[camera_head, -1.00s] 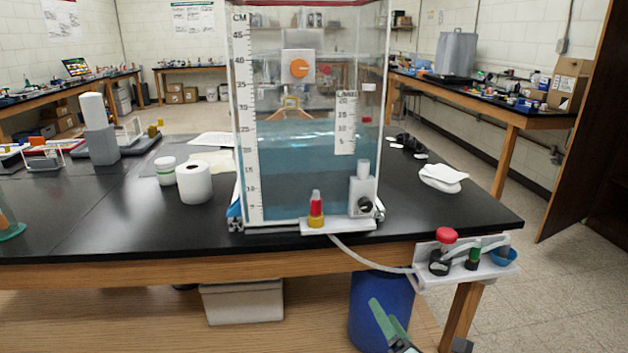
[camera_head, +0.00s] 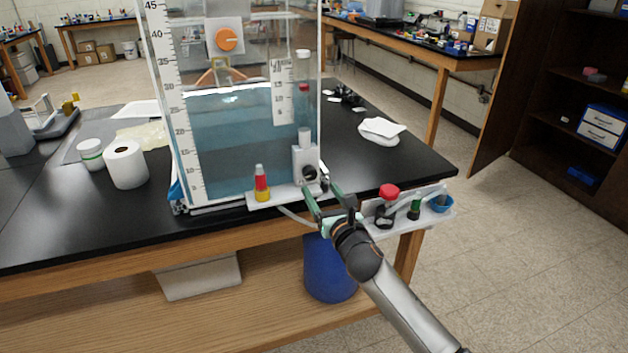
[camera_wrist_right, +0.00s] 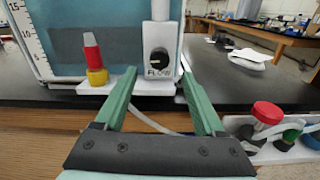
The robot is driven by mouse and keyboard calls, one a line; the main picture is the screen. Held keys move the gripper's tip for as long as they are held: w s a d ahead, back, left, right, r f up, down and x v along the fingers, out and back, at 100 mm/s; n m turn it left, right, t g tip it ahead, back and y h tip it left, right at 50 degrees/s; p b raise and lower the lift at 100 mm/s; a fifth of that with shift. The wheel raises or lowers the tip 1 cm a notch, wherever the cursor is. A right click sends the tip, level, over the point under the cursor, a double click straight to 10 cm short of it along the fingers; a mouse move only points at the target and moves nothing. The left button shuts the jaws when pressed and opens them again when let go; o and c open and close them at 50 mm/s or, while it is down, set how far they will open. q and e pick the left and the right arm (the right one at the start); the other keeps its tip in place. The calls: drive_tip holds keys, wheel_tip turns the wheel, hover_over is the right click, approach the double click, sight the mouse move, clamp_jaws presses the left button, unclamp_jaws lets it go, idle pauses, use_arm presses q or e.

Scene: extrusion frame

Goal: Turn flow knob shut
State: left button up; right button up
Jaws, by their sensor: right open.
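The flow knob (camera_wrist_right: 159,57) is a round black knob with a light pointer mark, on a white block labelled FLOW at the front of the water tank (camera_head: 235,140). In the head view the knob (camera_head: 310,173) sits at the tank's lower right corner. My right gripper (camera_head: 323,192) is open and empty in front of the block. In the right wrist view its two green fingers (camera_wrist_right: 162,85) stand apart, with the knob above and between their tips, and I see no contact. My left gripper is not in view.
A red and yellow fitting (camera_head: 262,184) stands left of the block on the white ledge. A white shelf with a red knob (camera_head: 389,191) is at the table corner, right of my gripper. A blue bin (camera_head: 329,270) stands below the table.

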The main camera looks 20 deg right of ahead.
sight(311, 176)
drive_tip(key=shift+w+a, duration=0.15)
drive_tip(key=shift+w, duration=2.6)
clamp_jaws()
